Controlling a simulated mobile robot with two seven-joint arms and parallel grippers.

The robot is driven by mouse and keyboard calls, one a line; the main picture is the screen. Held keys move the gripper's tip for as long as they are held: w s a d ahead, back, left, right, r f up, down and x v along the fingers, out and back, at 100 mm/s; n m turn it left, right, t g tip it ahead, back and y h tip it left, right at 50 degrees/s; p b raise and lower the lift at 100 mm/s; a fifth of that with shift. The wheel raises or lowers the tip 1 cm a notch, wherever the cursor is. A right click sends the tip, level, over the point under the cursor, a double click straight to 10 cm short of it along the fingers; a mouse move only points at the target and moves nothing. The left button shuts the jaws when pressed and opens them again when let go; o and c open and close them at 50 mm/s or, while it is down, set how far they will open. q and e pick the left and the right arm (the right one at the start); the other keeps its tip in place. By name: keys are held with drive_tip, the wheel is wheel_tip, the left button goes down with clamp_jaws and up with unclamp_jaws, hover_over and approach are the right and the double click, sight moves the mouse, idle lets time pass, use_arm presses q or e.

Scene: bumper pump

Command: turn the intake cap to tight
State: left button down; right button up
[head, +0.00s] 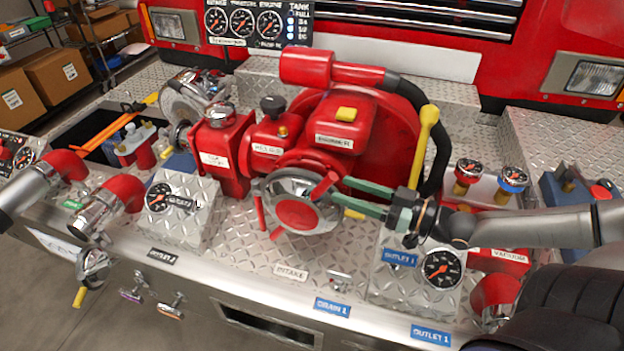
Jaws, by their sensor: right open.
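The intake cap (297,215) is a round silver ring with a red centre and red lugs sticking out. It sits on the front of the red pump (335,135), in the middle of the head view, above the INTAKE label (291,272). My right gripper (338,190) comes in from the right with two long green fingers, open. Its fingertips are at the cap's upper right, close to the upper-right red lug (324,185). I cannot tell whether they touch the lug. My left gripper is not in view.
A yellow-topped lever (427,125) and a black hose (437,150) rise just behind my right gripper. A gauge box (400,290) stands below my right wrist, another gauge box (185,225) left of the cap. Bare tread plate (240,250) lies in front of the pump.

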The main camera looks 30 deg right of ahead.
sight(312, 187)
drive_tip(key=shift+b+x, duration=2.3)
drive_tip(key=shift+x, duration=0.6)
drive_tip(key=shift+b+x, duration=0.55)
drive_tip(key=shift+x, duration=0.9)
clamp_jaws()
